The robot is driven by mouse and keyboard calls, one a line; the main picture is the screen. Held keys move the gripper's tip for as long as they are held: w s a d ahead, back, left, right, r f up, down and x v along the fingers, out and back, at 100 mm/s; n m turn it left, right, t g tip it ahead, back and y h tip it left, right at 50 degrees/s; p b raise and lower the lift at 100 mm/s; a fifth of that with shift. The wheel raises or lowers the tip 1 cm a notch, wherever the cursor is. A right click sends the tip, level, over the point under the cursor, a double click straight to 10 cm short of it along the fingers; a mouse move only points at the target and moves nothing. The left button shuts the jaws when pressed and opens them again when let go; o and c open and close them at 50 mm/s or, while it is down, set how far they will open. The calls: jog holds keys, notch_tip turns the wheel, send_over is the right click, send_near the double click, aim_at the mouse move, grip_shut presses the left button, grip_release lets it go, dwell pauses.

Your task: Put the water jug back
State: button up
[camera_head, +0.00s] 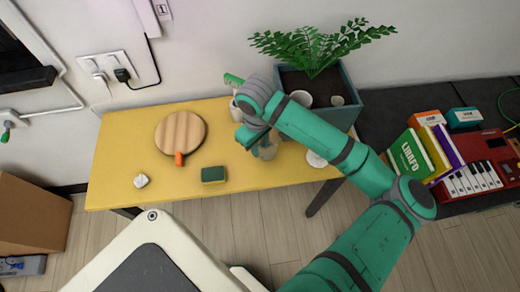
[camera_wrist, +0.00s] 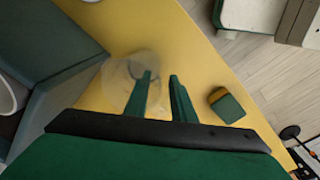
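A clear, see-through jug (camera_head: 268,151) stands on the yellow table (camera_head: 120,150) near its front edge, partly hidden by my gripper (camera_head: 250,138). In the wrist view the jug (camera_wrist: 118,84) is a faint round shape just beyond and to the left of my fingers. My gripper (camera_wrist: 160,76) points down toward the table with its two green fingers parted. The left finger overlaps the jug's outline. Yellow table shows between the fingers, and I see nothing clearly held. Whether a finger touches the jug is hard to tell.
A planter (camera_head: 345,112) with a fern stands behind my arm at the right. A green and yellow sponge (camera_head: 213,175), a round wooden board (camera_head: 180,132) and a small white object (camera_head: 141,181) lie on the table. A small white dish (camera_head: 316,160) is right of the jug.

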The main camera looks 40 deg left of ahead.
notch_tip(320, 180, up, 9)
jog(key=shift+s+f, duration=0.2)
jog(key=shift+s, duration=0.05)
dwell(0.6)
